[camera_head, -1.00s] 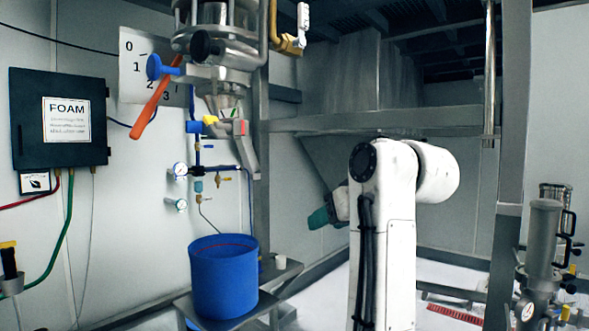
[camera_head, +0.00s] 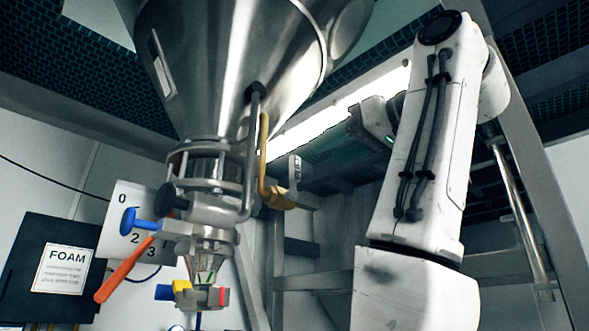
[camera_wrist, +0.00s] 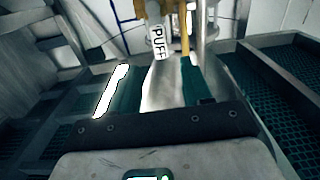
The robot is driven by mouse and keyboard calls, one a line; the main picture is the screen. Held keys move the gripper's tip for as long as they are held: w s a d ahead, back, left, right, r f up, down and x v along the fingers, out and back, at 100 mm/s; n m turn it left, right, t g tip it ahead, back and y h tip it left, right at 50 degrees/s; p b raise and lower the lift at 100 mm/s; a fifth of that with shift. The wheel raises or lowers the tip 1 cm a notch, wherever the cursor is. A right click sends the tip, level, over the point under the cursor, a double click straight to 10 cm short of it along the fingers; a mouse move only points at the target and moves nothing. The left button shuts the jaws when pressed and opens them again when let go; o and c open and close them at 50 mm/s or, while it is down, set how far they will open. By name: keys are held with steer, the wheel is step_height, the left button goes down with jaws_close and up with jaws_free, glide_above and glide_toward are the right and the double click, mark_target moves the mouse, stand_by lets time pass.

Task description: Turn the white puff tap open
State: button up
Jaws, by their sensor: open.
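The white puff tap handle (camera_head: 295,171) hangs roughly upright beside a brass valve body under the steel hopper cone. In the wrist view the handle (camera_wrist: 158,42) shows its PUFF label, just ahead of my gripper and between the lines of its two fingers. My gripper (camera_head: 322,143) has teal fingers and reaches in from the right, close to the right side of the handle. In the wrist view my gripper (camera_wrist: 160,78) is open, with a gap between its fingers and nothing held. I cannot tell the exact distance from the fingertips to the handle.
A yellow lever (camera_head: 264,150) stands just left of the tap. The steel hopper (camera_head: 225,65) hangs above. An orange handle (camera_head: 124,270) and a blue knob (camera_head: 140,225) are lower left, near the FOAM box (camera_head: 50,265). A steel frame beam (camera_head: 315,283) runs below.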

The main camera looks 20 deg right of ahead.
mark_target(298, 165)
steer(key=p+x, duration=0.3)
steer(key=x, duration=0.5)
steer(key=shift+w+a+r, duration=0.1)
steer(key=shift+w, duration=0.15)
steer(key=shift+w+a+p, duration=0.25)
steer(key=shift+w+p, duration=0.2)
steer(key=shift+w, duration=0.2)
jaws_close()
